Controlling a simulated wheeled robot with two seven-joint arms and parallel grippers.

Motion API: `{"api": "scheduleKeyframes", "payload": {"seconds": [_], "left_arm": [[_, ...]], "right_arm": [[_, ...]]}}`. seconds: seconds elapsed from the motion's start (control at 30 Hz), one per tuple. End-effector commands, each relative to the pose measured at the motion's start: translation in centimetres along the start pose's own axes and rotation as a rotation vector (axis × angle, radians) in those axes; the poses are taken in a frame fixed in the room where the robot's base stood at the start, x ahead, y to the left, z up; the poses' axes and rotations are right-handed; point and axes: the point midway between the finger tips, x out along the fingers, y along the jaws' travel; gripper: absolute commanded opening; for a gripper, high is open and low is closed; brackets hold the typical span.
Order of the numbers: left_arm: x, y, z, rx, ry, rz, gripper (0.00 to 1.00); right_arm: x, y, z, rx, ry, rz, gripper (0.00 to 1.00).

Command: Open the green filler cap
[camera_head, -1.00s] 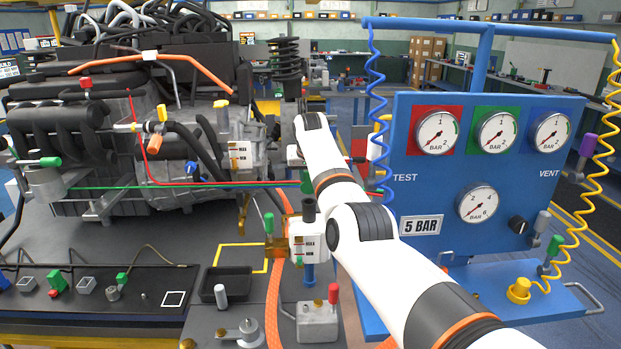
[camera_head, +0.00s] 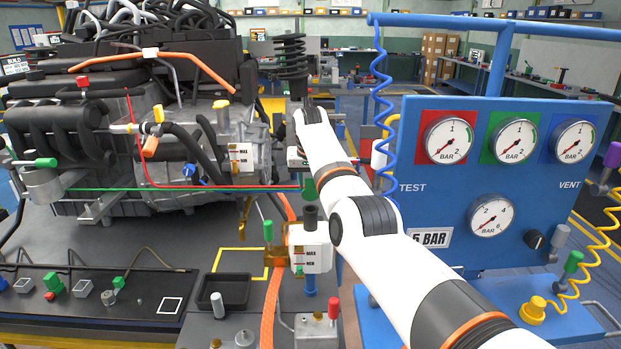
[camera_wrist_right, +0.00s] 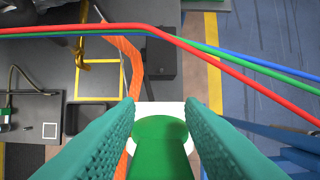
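The green filler cap (camera_wrist_right: 160,140) shows between my right gripper's fingers in the right wrist view, with white of the reservoir around it. In the head view, green (camera_head: 310,190) shows just above the dark neck of the white reservoir (camera_head: 312,258); I cannot tell there which part is cap and which is finger. My right gripper (camera_wrist_right: 160,102) points down, its two teal ribbed fingers on either side of the cap. Narrow pale gaps show beside the cap, so the fingers look apart. My right arm hides part of the gripper in the head view. My left gripper is not in view.
Thin red, green and blue lines (camera_wrist_right: 240,65) run close by the gripper. An orange hose (camera_head: 271,300) passes left of the reservoir. The engine (camera_head: 150,150) stands at left, the blue gauge panel (camera_head: 450,190) at right. A black tray (camera_head: 222,292) lies in front.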

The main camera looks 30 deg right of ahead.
Motion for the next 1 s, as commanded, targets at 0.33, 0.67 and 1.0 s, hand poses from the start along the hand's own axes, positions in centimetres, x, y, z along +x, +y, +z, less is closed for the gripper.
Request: {"api": "scheduleKeyframes", "payload": {"seconds": [0.33, 0.67, 1.0], "left_arm": [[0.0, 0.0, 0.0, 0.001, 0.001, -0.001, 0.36], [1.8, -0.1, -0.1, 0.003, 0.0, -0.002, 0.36], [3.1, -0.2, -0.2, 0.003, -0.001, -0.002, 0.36]], "right_arm": [[-0.3, 0.0, 0.2, 0.0, -0.01, 0.002, 0.49], [-4.6, 0.0, 0.3, 0.001, -0.016, 0.004, 0.49], [-10.9, 0.0, 0.1, 0.0, -0.009, 0.003, 0.49]]}}
